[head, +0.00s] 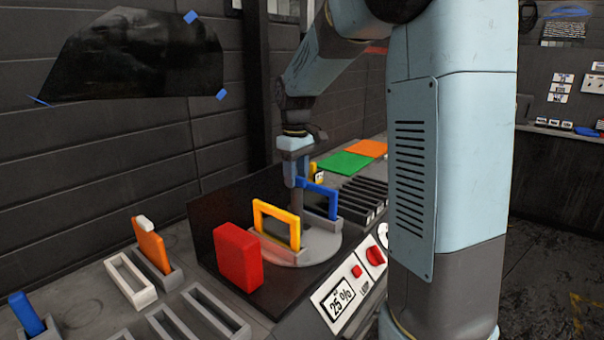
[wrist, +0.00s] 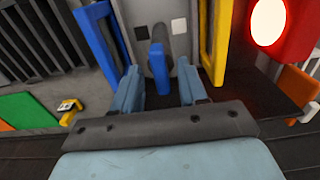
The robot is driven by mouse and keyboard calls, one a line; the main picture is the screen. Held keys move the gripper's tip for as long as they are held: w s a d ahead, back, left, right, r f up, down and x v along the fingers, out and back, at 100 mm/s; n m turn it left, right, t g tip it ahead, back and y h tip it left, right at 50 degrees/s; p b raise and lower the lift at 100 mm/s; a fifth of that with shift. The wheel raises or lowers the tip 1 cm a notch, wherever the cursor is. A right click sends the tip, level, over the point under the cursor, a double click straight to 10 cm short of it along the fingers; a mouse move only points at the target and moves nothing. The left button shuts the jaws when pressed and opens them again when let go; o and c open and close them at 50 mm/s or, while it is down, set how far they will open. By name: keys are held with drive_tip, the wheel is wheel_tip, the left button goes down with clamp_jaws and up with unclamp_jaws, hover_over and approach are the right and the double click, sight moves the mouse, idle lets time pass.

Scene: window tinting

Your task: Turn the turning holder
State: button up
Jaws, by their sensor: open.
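The turning holder (head: 322,246) is a grey round plate holding an upright yellow frame (head: 258,217) and an upright blue frame (head: 333,203). In the wrist view its grey face (wrist: 181,55) carries a white and a black square, with a blue handle (wrist: 158,60) in the middle. My gripper (head: 298,182) points down over the holder between the two frames. In the wrist view my gripper (wrist: 160,82) is open, one finger on each side of the blue handle, with gaps showing. The blue frame (wrist: 103,45) is left and the yellow frame (wrist: 216,42) right.
A red block (head: 237,257) stands in front of the holder; its lit round face (wrist: 268,23) shows in the wrist view. A panel with a red knob (head: 375,256) and display (head: 340,299) is to the right. Slotted racks (head: 200,312) and a dark wall (head: 100,150) lie left.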

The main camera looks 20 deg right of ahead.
drive_tip(key=shift+c, duration=0.4)
clamp_jaws()
